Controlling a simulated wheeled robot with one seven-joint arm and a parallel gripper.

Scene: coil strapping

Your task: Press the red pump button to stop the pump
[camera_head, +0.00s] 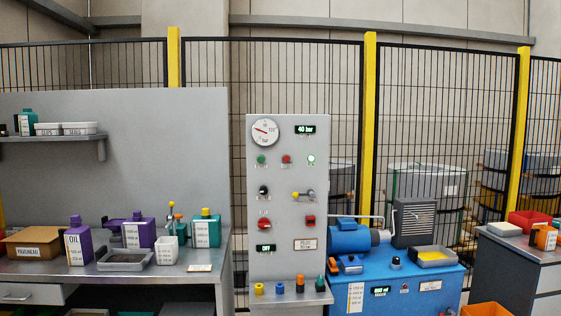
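A grey control panel (285,206) stands upright in the middle of the camera_head view. Near its top, a red round button (286,159) sits between a green round button (261,159) and a pale lit lamp (311,159). Lower down are a red switch (264,224) and a red square button (309,222). The labels are too small to read, so I cannot tell which red control is the pump's. A blue motor (349,236) sits on a blue unit (395,290) to the right. My gripper is not in view.
A bench (120,272) with bottles and trays is left. A mesh fence (440,110) runs behind.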

